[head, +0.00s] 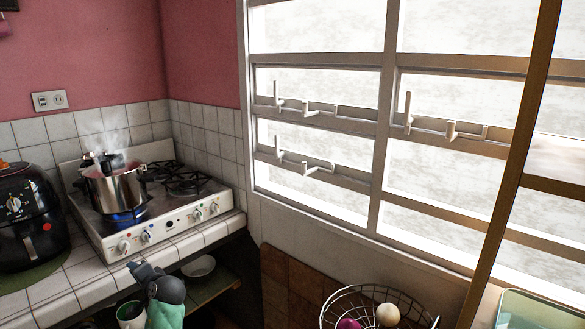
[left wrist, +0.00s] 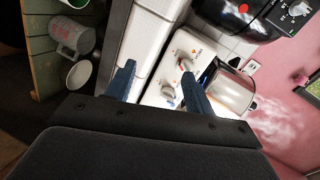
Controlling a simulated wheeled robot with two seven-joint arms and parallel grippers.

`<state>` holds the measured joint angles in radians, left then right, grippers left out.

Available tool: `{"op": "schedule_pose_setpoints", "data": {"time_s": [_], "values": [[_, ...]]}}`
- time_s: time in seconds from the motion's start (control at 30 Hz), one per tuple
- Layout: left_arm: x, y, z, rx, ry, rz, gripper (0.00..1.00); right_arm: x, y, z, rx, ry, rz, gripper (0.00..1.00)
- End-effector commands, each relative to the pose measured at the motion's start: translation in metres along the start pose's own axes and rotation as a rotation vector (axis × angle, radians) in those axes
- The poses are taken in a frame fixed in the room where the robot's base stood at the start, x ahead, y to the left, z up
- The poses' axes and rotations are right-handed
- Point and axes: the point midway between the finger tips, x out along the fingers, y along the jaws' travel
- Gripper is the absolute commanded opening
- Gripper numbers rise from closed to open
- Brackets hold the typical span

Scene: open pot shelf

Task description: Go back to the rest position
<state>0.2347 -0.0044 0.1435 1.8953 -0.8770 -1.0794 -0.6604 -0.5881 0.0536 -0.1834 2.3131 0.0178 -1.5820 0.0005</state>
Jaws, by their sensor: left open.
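My left gripper (head: 135,267) is in front of the counter edge below the stove in the head view, its forearm coming up from the bottom. In the left wrist view the jaws (left wrist: 158,72) are apart and empty, with the stove front and knobs beyond them. A steel pot (head: 117,188) stands on a lit burner with steam rising; it also shows in the left wrist view (left wrist: 232,92), apart from the fingers. Dark parts show at the pot's top, but I cannot tell how its lid sits. My right gripper is not in view.
A white stove (head: 180,229) stands on the tiled counter (head: 75,277) beside a black air fryer (head: 30,212). Below are a white bowl (head: 198,267) and a cup (head: 131,314). A wire basket (head: 330,304) stands at the bottom right, below the window.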

Motion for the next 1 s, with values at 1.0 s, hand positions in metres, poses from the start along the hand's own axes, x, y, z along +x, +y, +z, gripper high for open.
{"op": "schedule_pose_setpoints", "data": {"time_s": [1.0], "values": [[-0.316,0.247,0.082,-0.559,-0.067,1.110,0.53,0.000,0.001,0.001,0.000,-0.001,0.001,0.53]]}}
